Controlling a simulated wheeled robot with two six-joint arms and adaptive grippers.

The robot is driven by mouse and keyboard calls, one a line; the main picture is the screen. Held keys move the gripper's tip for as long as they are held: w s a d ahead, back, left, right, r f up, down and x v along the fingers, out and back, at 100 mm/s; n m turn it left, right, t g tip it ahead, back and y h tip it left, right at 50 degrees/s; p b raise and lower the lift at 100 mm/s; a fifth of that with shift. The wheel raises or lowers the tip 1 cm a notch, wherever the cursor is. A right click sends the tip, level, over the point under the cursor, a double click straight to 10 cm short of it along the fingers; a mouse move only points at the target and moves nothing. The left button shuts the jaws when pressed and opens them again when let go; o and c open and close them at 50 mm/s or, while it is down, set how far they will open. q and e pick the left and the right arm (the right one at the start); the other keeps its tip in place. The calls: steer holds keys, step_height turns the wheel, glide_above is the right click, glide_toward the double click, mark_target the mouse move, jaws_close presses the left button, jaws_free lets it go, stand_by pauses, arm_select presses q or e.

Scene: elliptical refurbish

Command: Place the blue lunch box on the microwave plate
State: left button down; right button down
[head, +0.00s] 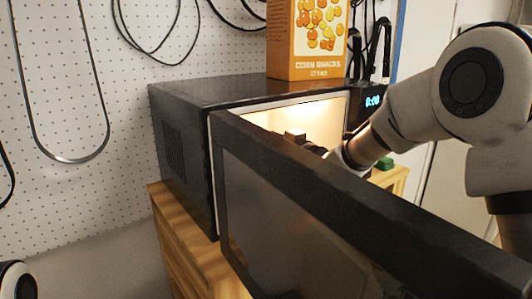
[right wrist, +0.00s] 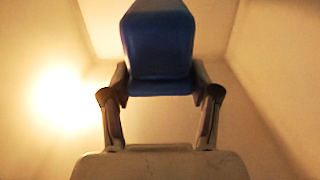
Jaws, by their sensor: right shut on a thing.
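The blue lunch box (right wrist: 158,45) is in the right wrist view, upper middle, between the two fingers of my right gripper (right wrist: 160,88). The gripper is shut on it, inside a pale, brightly lit cavity. In the head view my right arm reaches into the open microwave (head: 182,135), and the door hides most of the gripper and the lunch box. The microwave plate is not visible in either view, so I cannot tell whether the box touches it. My left gripper is out of view.
The dark microwave door (head: 330,190) stands open across the foreground, close below my right arm. An orange corn snacks box (head: 307,45) stands on the microwave. The microwave rests on a wooden stand (head: 183,235). Cables hang on the pegboard wall (head: 100,110).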

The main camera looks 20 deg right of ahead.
step_height(320, 180, down, 4)
steer(key=shift+s+d+r+p, duration=0.1)
steer(key=shift+d+p, duration=0.05)
steer(key=shift+p, duration=0.9)
steer(key=shift+f, duration=0.35)
steer(key=shift+w+f, duration=0.15)
steer(key=shift+w, duration=0.1)
steer(key=shift+c, duration=1.3)
jaws_free()
steer(key=shift+s, duration=0.15)
steer(key=shift+s+d+f+b, duration=0.1)
steer(key=shift+s+b, duration=0.25)
steer(key=shift+b, duration=0.1)
steer(key=b+v, duration=0.3)
steer(key=v, duration=0.8)
